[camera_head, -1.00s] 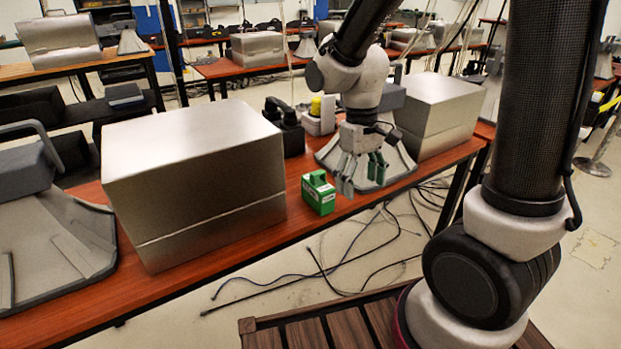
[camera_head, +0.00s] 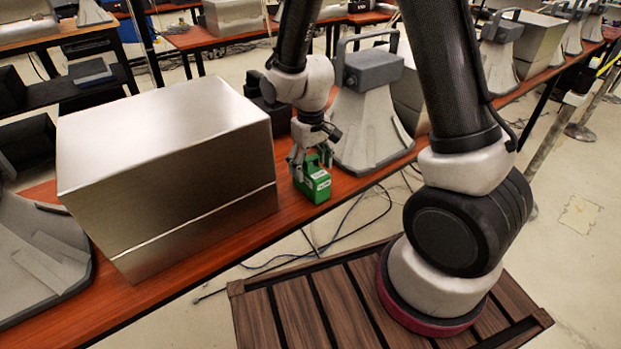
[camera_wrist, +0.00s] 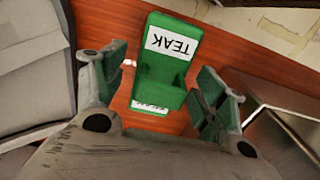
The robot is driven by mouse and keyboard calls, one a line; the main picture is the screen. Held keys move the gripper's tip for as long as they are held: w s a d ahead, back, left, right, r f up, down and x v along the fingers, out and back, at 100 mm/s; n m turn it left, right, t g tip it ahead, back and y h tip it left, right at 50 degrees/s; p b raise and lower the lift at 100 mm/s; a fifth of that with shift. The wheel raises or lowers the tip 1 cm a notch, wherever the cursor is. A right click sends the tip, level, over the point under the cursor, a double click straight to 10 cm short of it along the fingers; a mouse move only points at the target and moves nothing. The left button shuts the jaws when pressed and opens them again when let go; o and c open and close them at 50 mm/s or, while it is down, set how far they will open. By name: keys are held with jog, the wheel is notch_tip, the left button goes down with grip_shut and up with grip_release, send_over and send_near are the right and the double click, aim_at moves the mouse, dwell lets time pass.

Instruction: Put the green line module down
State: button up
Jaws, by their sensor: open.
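The green line module (camera_head: 316,184) stands upright on the red-brown table, near its front edge, between the large metal box and a grey horn unit. In the wrist view the module (camera_wrist: 165,62) shows its white label reading TEAK, with another label on the side nearer me. My gripper (camera_head: 310,165) is right at the module, behind and above it in the head view. In the wrist view my gripper (camera_wrist: 160,90) is open, its green-padded fingers apart on either side of the module's near end, with table showing in the gaps.
A large metal box (camera_head: 165,170) stands close on the left of the module in the head view. A grey horn unit (camera_head: 368,115) with a handle stands close on the right. Dark cables (camera_head: 335,235) lie on the floor below the table's front edge.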

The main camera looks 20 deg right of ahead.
notch_tip(320, 180, down, 3)
jog(key=shift+r, duration=0.25)
jog(key=c, duration=1.4)
